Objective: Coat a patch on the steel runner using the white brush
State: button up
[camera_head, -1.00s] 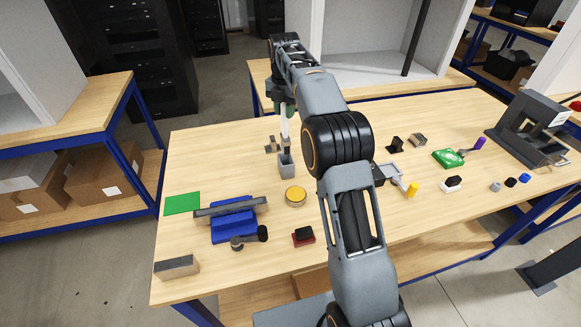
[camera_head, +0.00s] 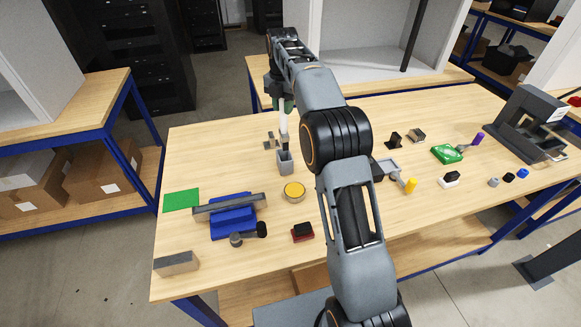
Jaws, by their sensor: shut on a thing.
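My gripper (camera_head: 283,103) is at the back middle of the table, partly hidden by my own arm. It is shut on the white brush (camera_head: 284,121), which hangs upright. The brush's lower end is at or just above the mouth of a grey square cup (camera_head: 285,163); I cannot tell whether it is inside. The steel runner (camera_head: 222,205) is a long grey bar lying across a blue holder (camera_head: 233,224) at the left front. The gripper is behind and to the right of the runner, apart from it.
A round yellow-topped tin (camera_head: 294,191) stands right of the runner. A green mat (camera_head: 181,200), a grey block (camera_head: 176,263) and a red-and-black block (camera_head: 302,232) lie nearby. Several small items and a dark grey frame (camera_head: 527,123) occupy the right side. The left back table is clear.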

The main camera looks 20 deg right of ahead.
dwell(0.4)
jog(key=r, duration=0.1)
jog(key=r+p, duration=0.1)
jog(key=r, duration=0.2)
jog(key=shift+s, duration=0.35)
jog(key=s+p, duration=0.4)
jog(key=s, duration=0.6)
notch_tip(320, 180, down, 11)
jog(key=s+b, duration=0.2)
jog(key=b, duration=0.2)
jog(key=shift+s, duration=0.15)
jog(key=shift+f+b, duration=0.45)
jog(key=shift+f, duration=0.1)
dwell(1.3)
